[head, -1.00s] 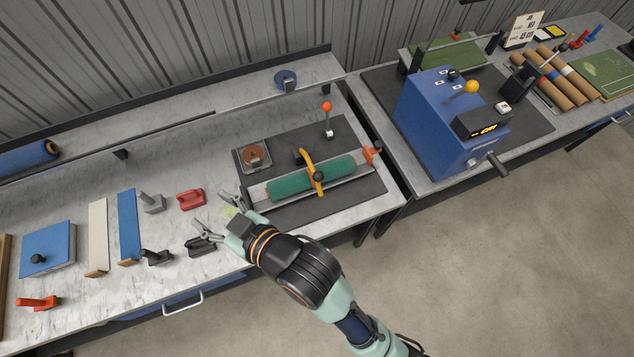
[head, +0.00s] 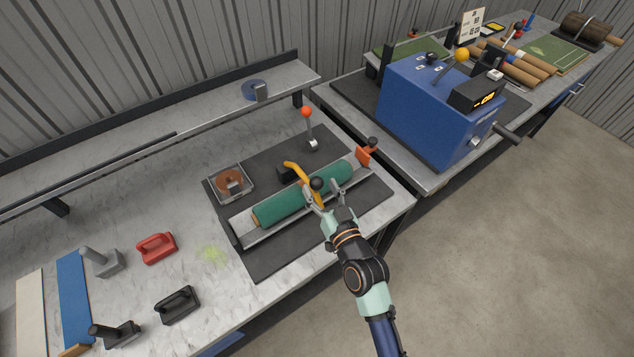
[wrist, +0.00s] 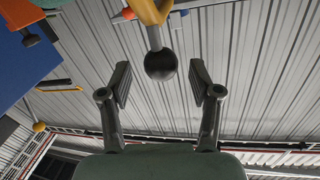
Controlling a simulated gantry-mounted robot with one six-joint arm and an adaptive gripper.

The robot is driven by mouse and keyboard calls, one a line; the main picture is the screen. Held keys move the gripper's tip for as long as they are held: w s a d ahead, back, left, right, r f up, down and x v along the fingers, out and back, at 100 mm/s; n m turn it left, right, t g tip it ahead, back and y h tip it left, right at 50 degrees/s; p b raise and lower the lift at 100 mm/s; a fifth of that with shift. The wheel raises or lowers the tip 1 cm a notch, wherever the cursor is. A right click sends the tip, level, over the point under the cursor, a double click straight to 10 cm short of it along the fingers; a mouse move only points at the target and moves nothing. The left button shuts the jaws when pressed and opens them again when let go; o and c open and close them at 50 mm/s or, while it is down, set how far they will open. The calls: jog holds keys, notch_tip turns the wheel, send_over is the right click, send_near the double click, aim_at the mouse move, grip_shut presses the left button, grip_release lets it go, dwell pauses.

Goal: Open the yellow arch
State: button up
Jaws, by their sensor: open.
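The yellow arch (head: 298,176) stands over the green roll (head: 283,206), which lies in a metal cradle on a dark mat. The arch carries a black ball knob (head: 317,184) on its near side. My gripper (head: 324,197) is at the arch's near side, its fingers open around or just short of the knob. In the wrist view the black knob (wrist: 161,65) hangs below the end of the yellow arch (wrist: 148,14), between and slightly beyond the two open fingertips (wrist: 163,85). No finger visibly touches the knob there. The arch is down across the roll.
An orange-knobbed lever (head: 308,128) stands behind the cradle, and an orange clamp (head: 365,156) sits at its right end. A blue machine (head: 428,108) stands on the right bench. Red and black hand tools lie left on the marble bench. The aisle at right is clear.

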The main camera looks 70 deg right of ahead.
jog(key=shift+x, duration=1.35)
grip_shut()
